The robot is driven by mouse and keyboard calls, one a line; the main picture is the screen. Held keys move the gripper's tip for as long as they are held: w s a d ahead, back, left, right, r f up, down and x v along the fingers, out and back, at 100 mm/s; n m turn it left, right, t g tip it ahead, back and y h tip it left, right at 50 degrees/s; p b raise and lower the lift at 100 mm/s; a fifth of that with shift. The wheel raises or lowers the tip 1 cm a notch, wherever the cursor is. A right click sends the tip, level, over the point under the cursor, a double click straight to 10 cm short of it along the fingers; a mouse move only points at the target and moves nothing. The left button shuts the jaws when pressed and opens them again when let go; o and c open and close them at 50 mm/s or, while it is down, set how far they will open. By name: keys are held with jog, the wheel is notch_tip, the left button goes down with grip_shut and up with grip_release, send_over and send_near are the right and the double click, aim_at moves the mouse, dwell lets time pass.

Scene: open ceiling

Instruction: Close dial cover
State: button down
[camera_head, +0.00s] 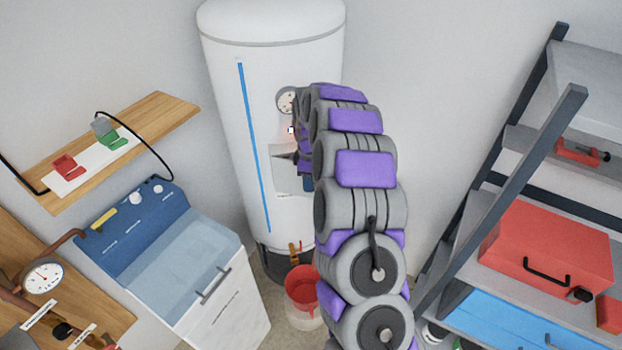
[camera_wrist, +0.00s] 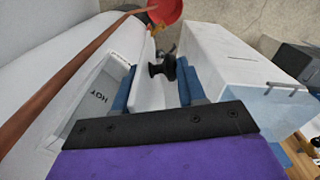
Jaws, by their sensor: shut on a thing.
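The tall white tank (camera_head: 235,110) stands against the back wall, with a round dial (camera_head: 287,101) on its front. The light grey dial cover (camera_head: 281,163) shows as an open flap below the dial, partly hidden by my arm. In the wrist view a white piece, which looks like the cover (camera_wrist: 148,95), stands between the blue fingers of my gripper (camera_wrist: 157,75). My gripper is shut on it. A black knob (camera_wrist: 161,69) shows just beyond the fingers. A panel marked HOT (camera_wrist: 97,97) is left of them. In the head view my arm hides most of the gripper.
A blue and white sink cabinet (camera_head: 205,270) is at left, below a wooden shelf (camera_head: 165,112). A metal rack (camera_head: 470,200) with a red toolbox (camera_head: 548,250) stands at right.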

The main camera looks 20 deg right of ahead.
jog(key=c, duration=1)
grip_release()
jog(key=shift+a, duration=0.1)
jog(key=shift+o, duration=1.1)
jog(key=shift+a, duration=0.2)
jog(key=shift+d+r, duration=0.15)
jog(key=shift+r, duration=0.35)
notch_tip(320, 180, up, 16)
jog(key=shift+r+p, duration=0.2)
jog(key=shift+p, duration=0.1)
